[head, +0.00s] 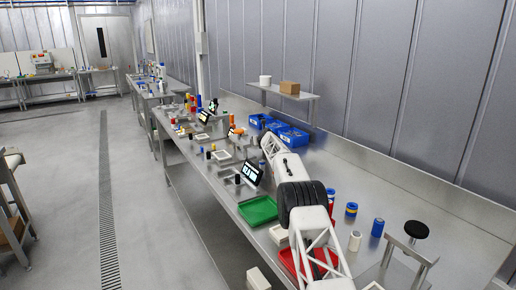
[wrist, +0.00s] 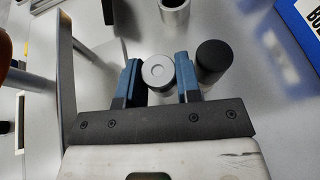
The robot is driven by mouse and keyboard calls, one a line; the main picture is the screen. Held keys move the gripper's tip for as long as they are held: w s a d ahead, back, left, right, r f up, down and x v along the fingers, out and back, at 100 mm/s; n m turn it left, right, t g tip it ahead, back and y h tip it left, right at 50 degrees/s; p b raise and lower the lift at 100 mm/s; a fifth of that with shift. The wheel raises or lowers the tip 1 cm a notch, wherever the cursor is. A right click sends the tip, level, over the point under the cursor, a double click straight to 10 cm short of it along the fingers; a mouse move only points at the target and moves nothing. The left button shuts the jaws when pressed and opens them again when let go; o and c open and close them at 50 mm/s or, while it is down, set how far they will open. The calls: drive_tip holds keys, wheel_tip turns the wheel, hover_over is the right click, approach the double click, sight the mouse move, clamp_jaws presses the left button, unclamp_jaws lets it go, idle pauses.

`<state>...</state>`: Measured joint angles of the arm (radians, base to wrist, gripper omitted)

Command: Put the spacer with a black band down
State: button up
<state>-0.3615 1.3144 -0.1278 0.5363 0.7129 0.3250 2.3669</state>
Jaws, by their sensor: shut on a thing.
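In the wrist view, my gripper (wrist: 158,80) is shut on a round grey spacer (wrist: 157,72), seen nearly end-on between the two blue fingers. Its top is pale with a lighter disc at the centre. I cannot see a black band from this angle, and its lower end is hidden, so I cannot tell if it touches the bench. A black cylinder (wrist: 214,62) stands just right of the right finger. In the head view, my arm reaches away along the bench, and I cannot make out the gripper or the held spacer.
A metallic hollow cylinder (wrist: 174,12) stands beyond the spacer. A blue bin (wrist: 300,22) is at the upper right. The steel bench (head: 330,175) also carries a green tray (head: 258,211), a red tray (head: 287,261), blue bins (head: 292,136) and several banded cylinders (head: 351,210).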

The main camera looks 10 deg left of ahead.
drive_tip(key=shift+f, duration=1.8)
drive_tip(key=shift+f, duration=0.15)
drive_tip(key=o, duration=0.6)
drive_tip(key=shift+o, duration=0.2)
drive_tip(key=shift+s+d+r, duration=0.15)
drive_tip(key=shift+s+r, duration=0.05)
drive_tip(key=shift+s+d+r, duration=0.25)
drive_tip(key=shift+s, duration=0.1)
drive_tip(key=shift+v, duration=5.2)
drive_tip(key=shift+f, duration=0.1)
drive_tip(key=shift+d, duration=0.1)
